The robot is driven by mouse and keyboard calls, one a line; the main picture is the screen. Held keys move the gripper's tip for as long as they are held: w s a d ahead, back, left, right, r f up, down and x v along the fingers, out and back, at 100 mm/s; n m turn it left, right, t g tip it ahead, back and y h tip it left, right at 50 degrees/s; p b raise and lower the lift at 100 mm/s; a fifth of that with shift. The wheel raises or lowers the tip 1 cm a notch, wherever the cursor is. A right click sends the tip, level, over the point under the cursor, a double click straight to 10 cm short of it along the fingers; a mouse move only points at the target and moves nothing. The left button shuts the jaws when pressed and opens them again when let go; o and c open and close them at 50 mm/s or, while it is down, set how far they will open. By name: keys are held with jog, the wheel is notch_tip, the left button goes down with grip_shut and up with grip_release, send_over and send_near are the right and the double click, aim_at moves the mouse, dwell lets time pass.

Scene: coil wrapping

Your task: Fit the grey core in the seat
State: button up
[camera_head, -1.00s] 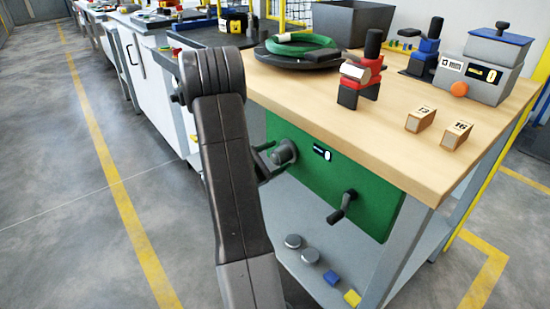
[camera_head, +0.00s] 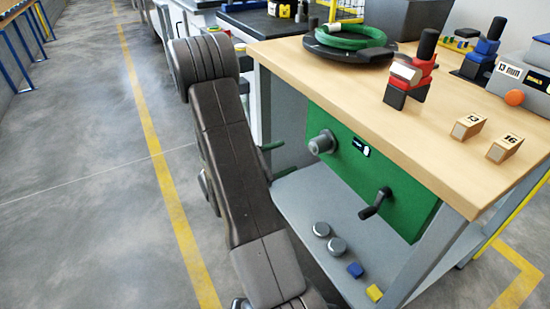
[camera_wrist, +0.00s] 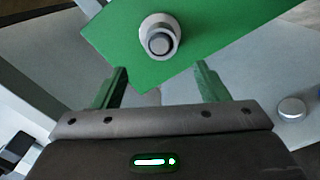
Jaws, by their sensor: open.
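A round grey fitting (camera_head: 322,142) sticks out from the green panel (camera_head: 385,190) under the worktop. In the wrist view it is a pale grey collar (camera_wrist: 147,26) with a darker ring and a grey round piece (camera_wrist: 159,43) at its centre. I take these for the seat and the core; how deep the core sits I cannot tell. My gripper (camera_wrist: 161,76) is open and empty, its two green-looking fingers apart and short of the fitting, which lies ahead between them. In the head view my gripper (camera_head: 278,158) is left of the fitting, partly behind my arm.
A dark crank (camera_head: 374,204) sits right of the fitting. The worktop (camera_head: 440,130) carries a green coil (camera_head: 350,36). Floor is open at left.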

aim_at(311, 148)
jog(key=shift+v, duration=1.15)
jog(key=b+x, duration=0.3)
jog(key=x, duration=1)
jog(key=shift+w+d, duration=0.25)
jog(key=shift+d, duration=0.1)
jog(key=shift+a, duration=0.1)
jog(key=p+v, duration=0.4)
jog(key=v, duration=1)
jog(key=b+x, duration=0.4)
jog(key=x, duration=1)
jog(key=shift+f, duration=0.1)
jog(key=v, duration=0.3)
jog(key=shift+a, duration=0.1)
jog(key=shift+p+v, duration=0.35)
jog(key=shift+v, duration=0.55)
